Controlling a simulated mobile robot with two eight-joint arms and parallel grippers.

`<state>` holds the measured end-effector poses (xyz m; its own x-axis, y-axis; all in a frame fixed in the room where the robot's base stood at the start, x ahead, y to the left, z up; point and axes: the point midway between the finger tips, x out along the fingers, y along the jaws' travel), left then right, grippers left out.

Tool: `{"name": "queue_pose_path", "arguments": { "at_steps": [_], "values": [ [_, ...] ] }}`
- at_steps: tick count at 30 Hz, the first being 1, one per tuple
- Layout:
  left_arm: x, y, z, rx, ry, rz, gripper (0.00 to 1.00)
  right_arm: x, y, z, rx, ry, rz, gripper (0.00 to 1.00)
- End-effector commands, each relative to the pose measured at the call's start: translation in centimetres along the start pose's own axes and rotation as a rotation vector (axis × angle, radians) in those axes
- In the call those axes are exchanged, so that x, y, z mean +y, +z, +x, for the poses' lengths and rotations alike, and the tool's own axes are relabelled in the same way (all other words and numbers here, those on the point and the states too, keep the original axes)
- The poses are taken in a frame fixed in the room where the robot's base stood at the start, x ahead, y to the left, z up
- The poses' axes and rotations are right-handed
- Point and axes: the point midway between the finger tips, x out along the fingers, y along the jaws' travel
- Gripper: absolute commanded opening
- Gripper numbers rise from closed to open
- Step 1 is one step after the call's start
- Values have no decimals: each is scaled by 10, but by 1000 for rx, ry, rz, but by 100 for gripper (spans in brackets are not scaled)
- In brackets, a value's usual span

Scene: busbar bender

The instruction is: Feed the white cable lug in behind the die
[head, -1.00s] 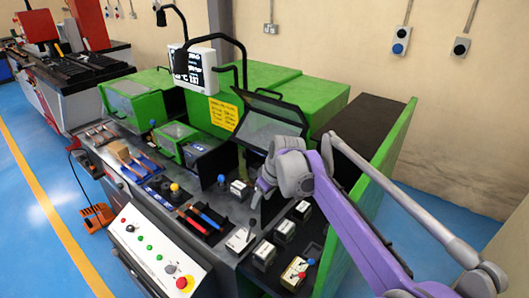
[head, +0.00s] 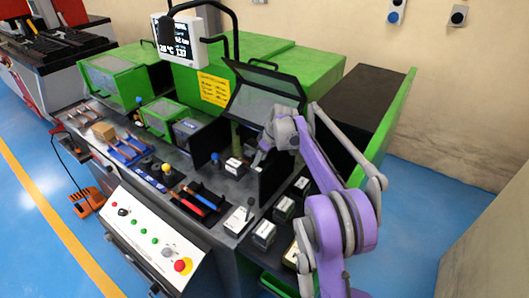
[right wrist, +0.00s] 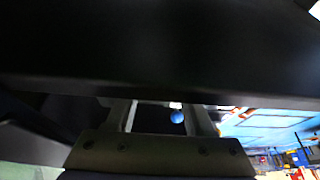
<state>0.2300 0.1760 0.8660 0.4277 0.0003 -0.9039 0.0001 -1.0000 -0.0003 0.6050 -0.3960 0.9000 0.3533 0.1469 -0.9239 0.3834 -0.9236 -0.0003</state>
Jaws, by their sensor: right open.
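My right gripper (head: 258,160) is open, low under the tilted clear guard of the green machine, just right of a small dark block with a white top (head: 234,166). In the right wrist view its two fingers (right wrist: 166,118) stand apart. A blue ball knob (right wrist: 177,117) shows between them, beyond the tips, with a small white patch above it. I cannot tell whether that patch is the cable lug. I cannot pick out the white cable lug or the die for certain in the head view; the arm and guard cover part of that area. My left gripper is not in view.
The tilted guard (head: 266,100) hangs close above the gripper; a dark edge (right wrist: 150,85) fills the upper right wrist view. Several white-topped blocks (head: 284,207) stand in front. A green side panel (head: 385,125) rises to the right. Red and blue handled tools (head: 203,199) lie left.

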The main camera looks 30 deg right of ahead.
Motion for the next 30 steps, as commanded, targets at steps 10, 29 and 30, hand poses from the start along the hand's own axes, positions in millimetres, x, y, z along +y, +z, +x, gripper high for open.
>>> {"name": "queue_pose_path", "arguments": {
  "at_steps": [10, 29, 30],
  "values": [
    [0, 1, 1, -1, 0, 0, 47, 0, 0, 32, -1, 0, 0, 53],
    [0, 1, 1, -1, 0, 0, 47, 0, 0, 33, 0, 0, 1, 0],
    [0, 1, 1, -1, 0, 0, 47, 0, 0, 33, 0, 0, 1, 0]
  ]
}}
